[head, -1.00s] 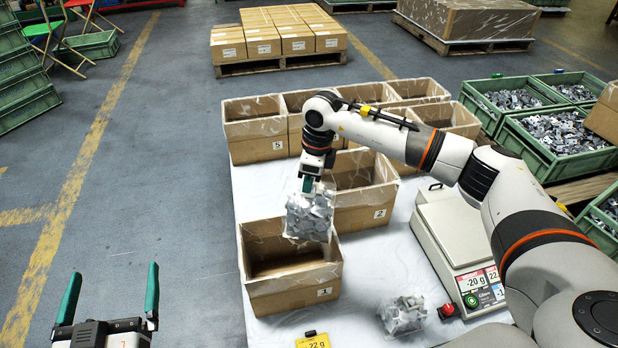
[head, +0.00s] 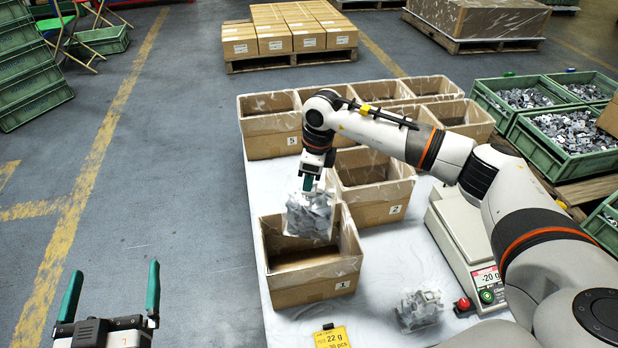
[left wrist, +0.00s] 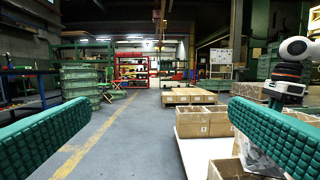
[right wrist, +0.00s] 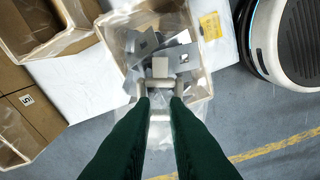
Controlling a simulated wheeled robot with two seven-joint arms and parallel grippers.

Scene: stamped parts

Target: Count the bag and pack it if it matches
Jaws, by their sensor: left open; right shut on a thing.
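My right gripper (head: 313,184) is shut on the top of a clear bag of grey stamped parts (head: 309,216). The bag hangs upright at the opening of box 1 (head: 315,283), which looks empty inside. In the right wrist view the fingers (right wrist: 160,100) pinch the bag (right wrist: 160,55) over the lined box. A second bag of parts (head: 419,310) lies on the white table, right of box 1. The scale (head: 462,232) reads -20 g. A yellow card (head: 332,338) reads 22 g, with a blurred piece count. My left gripper (head: 112,290) is open and empty, left of the table.
Box 2 (head: 378,209) stands behind box 1, with box 5 (head: 270,145) and others behind it. A red button (head: 463,304) sits beside the scale. Green crates of loose parts (head: 565,140) stand at right.

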